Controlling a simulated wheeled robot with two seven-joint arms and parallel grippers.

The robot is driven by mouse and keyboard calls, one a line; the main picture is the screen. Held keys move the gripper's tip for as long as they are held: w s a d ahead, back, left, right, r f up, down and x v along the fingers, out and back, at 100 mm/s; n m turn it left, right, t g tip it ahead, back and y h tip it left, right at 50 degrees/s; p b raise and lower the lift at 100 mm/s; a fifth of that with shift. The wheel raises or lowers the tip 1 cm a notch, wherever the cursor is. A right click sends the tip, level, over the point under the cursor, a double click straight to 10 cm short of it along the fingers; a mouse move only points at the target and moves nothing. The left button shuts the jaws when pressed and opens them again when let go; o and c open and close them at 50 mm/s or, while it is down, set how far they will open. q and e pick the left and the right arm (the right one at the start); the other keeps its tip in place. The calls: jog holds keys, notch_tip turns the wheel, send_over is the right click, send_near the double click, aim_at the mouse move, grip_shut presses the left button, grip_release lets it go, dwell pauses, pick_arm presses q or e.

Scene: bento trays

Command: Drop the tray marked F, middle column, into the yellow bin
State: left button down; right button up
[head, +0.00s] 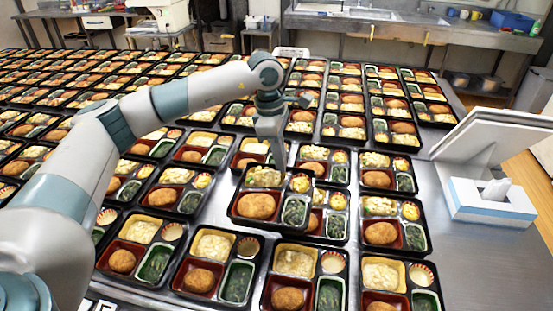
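My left gripper (278,163) reaches down over the middle of the table, its fingers at the far edge of a black bento tray (233,216). It looks shut on that tray's rim; the fingertips are partly hidden. The tray holds a croquette, greens, a pale yellow side and a small cup. It sits higher than its neighbours, overlaps the trays behind and to its right, and looks lifted and slightly tilted. I can read no letter F on any tray. No yellow bin is in view. My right gripper is not in view.
Rows of similar bento trays (410,239) cover most of the steel table (455,255). A tissue box (487,208) and a white tilted panel (500,130) stand at the right. Bare steel shows along the right side. A sink counter (400,30) stands behind.

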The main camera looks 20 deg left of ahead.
aim_at(271, 231)
pick_arm(q)
jog(key=s+d+m, duration=0.1)
jog(key=s+m, duration=0.2)
jog(key=s+d+f+m+g, duration=0.1)
jog(key=s+m, duration=0.2)
jog(key=s+d+f+m, duration=0.1)
jog(key=s+d+m, duration=0.1)
jog(key=s+m, duration=0.1)
jog(key=shift+d+f+m+g, duration=0.1)
jog(key=shift+f+m+g, duration=0.15)
jog(key=shift+m, duration=0.35)
jog(key=s+m, duration=0.2)
jog(key=m, duration=0.1)
jog(key=s+d+f+m+y, duration=0.1)
jog(key=s+m, duration=0.5)
jog(key=shift+d+f+g+y, duration=0.15)
jog(key=shift+d+g+y, duration=0.15)
jog(key=shift+d+g, duration=0.1)
jog(key=shift+s+f+m, duration=0.1)
jog(key=shift+s+m, duration=0.35)
jog(key=shift+m, duration=0.25)
jog(key=shift+s, duration=0.1)
